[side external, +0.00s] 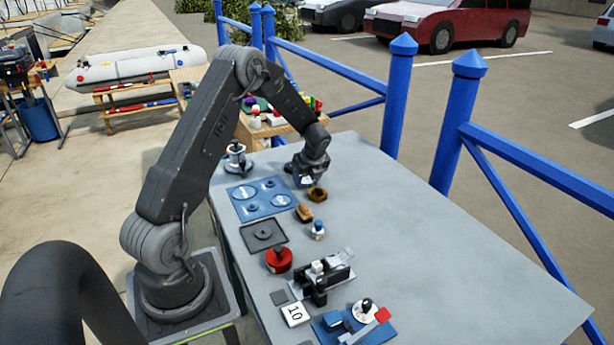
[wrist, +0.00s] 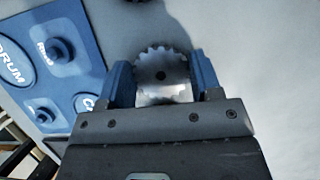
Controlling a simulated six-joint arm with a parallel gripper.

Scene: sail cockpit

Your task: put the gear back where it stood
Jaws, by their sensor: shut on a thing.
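The gear (wrist: 160,62) is a silver toothed disc with a dark centre hole. My gripper (wrist: 162,82) is shut on it, with a blue finger on each side. In the side view my gripper (side external: 306,179) is low over the table's far part, just right of the blue board; the gear is too small to make out clearly there. The blue board (side external: 240,208) has white labelled ovals and dark round pegs. In the wrist view the board (wrist: 85,75) is to the left of the gear, with "DRUM" readable on one label.
A silver winch (side external: 235,160) stands behind the board. A brown ring (side external: 317,194), a tan piece (side external: 304,212), a dark square plate (side external: 263,236), a red knob (side external: 278,260) and a black mechanism (side external: 322,278) stand nearby. The grey table (side external: 440,270) is clear on the right.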

